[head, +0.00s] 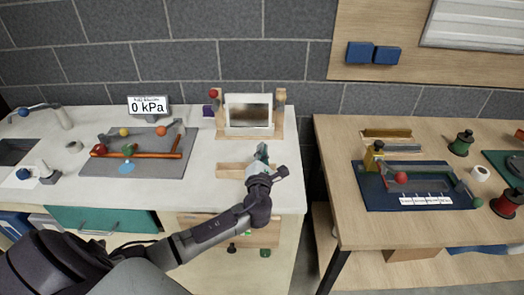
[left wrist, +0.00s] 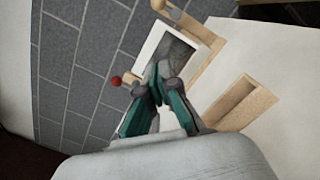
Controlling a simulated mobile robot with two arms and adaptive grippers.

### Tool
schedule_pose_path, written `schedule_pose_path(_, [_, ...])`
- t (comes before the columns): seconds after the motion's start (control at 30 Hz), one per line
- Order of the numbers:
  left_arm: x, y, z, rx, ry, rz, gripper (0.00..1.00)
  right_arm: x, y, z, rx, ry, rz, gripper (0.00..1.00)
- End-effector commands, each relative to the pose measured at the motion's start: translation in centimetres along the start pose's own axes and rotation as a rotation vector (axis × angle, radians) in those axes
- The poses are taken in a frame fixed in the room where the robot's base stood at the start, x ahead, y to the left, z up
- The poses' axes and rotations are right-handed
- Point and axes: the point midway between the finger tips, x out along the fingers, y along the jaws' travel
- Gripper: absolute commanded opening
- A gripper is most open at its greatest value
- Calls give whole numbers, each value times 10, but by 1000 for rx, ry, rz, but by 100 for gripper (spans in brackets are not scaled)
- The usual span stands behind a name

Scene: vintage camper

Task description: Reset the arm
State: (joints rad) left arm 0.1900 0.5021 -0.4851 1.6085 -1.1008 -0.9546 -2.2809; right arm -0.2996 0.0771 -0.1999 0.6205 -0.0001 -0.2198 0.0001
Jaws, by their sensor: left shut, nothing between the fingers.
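My left arm reaches across from the lower left in the head view. Its left gripper (head: 262,152) is over the right end of the white counter (head: 215,185), near a shallow wooden tray (head: 232,171). The left wrist view shows the gripper's teal fingers (left wrist: 157,92) brought together, with nothing held. Behind the fingertips stands a white-framed screen (head: 249,115) on a wooden stand, which shows also in the left wrist view (left wrist: 180,50). My right gripper is not in view.
A grey board (head: 135,165) with an orange bar and coloured balls lies left on the counter. A display (head: 148,106) reads 0 kPa. A gap separates the counter from a wooden table (head: 335,150) bearing a blue tray (head: 372,190) and spools. The counter's front middle is clear.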

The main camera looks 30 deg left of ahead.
Motion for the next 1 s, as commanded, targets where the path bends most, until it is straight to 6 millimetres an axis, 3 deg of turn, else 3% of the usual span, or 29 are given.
schedule_pose_path(0.33, [-4,-2,-2,-39,13,-6,0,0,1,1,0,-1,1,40])
schedule_pose_path(0.47, [-30,-12,-19,-322,118,-35,0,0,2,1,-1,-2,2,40])
schedule_pose_path(0.67, [-121,-37,-69,-1199,528,22,0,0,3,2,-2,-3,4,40])
schedule_pose_path(0.8, [-197,-48,-94,-1774,865,237,0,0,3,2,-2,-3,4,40])
schedule_pose_path(1.0, [-271,-49,-103,-2226,1180,608,0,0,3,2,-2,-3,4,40])
